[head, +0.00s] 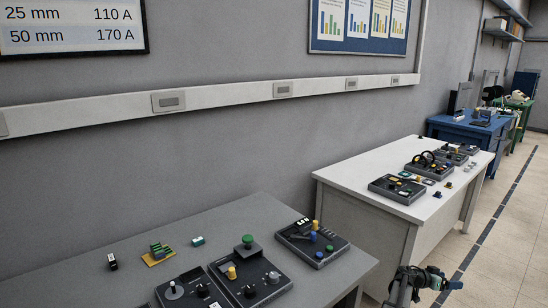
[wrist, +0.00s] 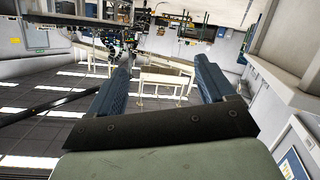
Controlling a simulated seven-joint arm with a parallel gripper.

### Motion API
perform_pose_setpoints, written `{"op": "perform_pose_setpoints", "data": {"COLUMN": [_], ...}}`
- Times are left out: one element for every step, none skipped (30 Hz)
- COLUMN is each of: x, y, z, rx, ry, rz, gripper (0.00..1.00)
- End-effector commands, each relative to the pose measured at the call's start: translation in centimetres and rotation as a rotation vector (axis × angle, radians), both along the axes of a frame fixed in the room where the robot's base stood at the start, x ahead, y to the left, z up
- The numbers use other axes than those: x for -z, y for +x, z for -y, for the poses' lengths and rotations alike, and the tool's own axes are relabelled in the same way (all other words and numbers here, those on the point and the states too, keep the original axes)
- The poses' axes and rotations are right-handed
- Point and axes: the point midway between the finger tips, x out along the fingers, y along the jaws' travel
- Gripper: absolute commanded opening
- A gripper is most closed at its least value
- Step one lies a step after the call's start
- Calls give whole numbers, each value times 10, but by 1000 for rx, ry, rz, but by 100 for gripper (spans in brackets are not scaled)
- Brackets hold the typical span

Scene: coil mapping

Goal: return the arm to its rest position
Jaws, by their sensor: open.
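My gripper (wrist: 162,68) shows in the wrist view with its two blue fingers wide apart and nothing between them. The wrist view is tilted and looks out across the room, with floor and distant tables beyond the fingers. In the head view, part of my arm (head: 408,284) shows at the bottom right, in front of the white table (head: 340,180) and over the floor. It is apart from the equipment on the tables. The fingertips are too small to make out clearly there.
The grey table (head: 110,240) at the front left bears control boxes (head: 312,242), a green-and-yellow block (head: 158,254) and small parts. The white table carries more boxes (head: 397,188). A blue bench (head: 470,128) stands farther back. The tiled floor (head: 500,250) at right is clear.

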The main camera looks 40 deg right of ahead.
Motion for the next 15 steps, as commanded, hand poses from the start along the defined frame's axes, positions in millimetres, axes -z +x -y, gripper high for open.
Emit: {"op": "perform_pose_setpoints", "data": {"x": [28, 42, 61, 76, 90, 108, 122, 135, 153, 165, 176, 188, 197, 204, 211], "y": [-8, -12, -15, -18, -19, -19, -17, -14, -8, -1, 7, 20, 30, 40, 53], "z": [-11, -18, -26, -34, -42, -53, -63, -74, -90, -102, -116, -133, -146, -158, -174], "rx": [18, 29, 42, 52, 60, 70, 76, 79, 81, 79, 72, 59, 48, 36, 17], "ry": [26, 39, 57, 72, 87, 110, 130, 151, 183, 209, 238, 275, 306, 334, 368], "rz": [26, 44, 65, 82, 97, 114, 125, 135, 146, 150, 151, 147, 141, 136, 125], "gripper": [83, 83, 83, 83, 83, 83, 83, 83, 83, 83, 83, 83, 83, 83, 83]}}
